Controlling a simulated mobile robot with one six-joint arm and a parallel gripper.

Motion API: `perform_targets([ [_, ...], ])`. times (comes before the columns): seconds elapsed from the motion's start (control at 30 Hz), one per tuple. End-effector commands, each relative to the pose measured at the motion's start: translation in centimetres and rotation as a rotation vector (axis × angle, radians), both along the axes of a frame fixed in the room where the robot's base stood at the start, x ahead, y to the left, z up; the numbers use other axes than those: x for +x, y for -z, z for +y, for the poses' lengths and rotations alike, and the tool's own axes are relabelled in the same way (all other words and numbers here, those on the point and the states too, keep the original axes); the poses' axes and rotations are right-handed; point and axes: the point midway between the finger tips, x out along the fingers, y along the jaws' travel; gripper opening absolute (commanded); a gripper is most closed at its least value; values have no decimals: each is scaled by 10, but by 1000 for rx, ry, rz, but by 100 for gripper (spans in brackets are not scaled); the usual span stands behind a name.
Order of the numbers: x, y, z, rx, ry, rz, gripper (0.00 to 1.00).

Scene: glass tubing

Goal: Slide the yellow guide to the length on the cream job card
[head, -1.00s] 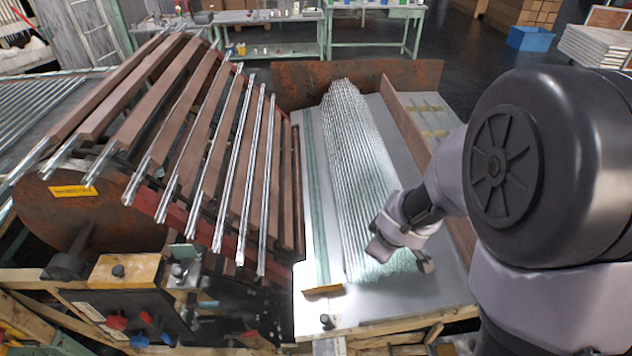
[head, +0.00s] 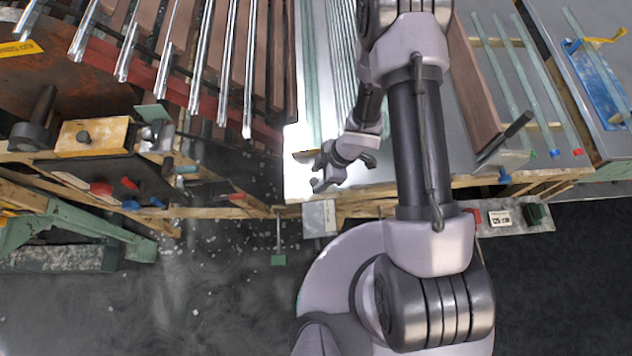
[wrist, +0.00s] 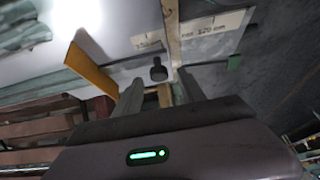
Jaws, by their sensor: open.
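The yellow guide (head: 303,155) is mostly hidden beside my gripper at the front of the grey table in the head view. The wrist view shows it as a flat yellow bar (wrist: 92,70), lying left of the fingers and apart from them. My gripper (head: 328,178) is open and empty above the table's front edge; its fingers (wrist: 160,92) are spread. A dark knob (wrist: 158,70) shows just beyond the gap between them. A cream card (head: 500,218) is on the front panel at right. Pale printed labels (wrist: 212,22) show in the wrist view; their text is blurred.
Glass tubes (head: 340,70) lie on the table behind my gripper. A brown rail (head: 475,90) stands to the right. The rack of tubes (head: 195,60) is at left. A rod with a green end (head: 278,260) hangs below the front edge.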

Motion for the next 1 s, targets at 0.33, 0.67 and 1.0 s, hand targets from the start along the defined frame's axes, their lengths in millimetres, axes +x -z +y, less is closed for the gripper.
perform_targets([
  [0.33,1,15,7,0,0,-1,48],
  [0.67,1,14,6,0,1,-1,3],
  [1.0,1,14,6,0,1,-1,0],
])
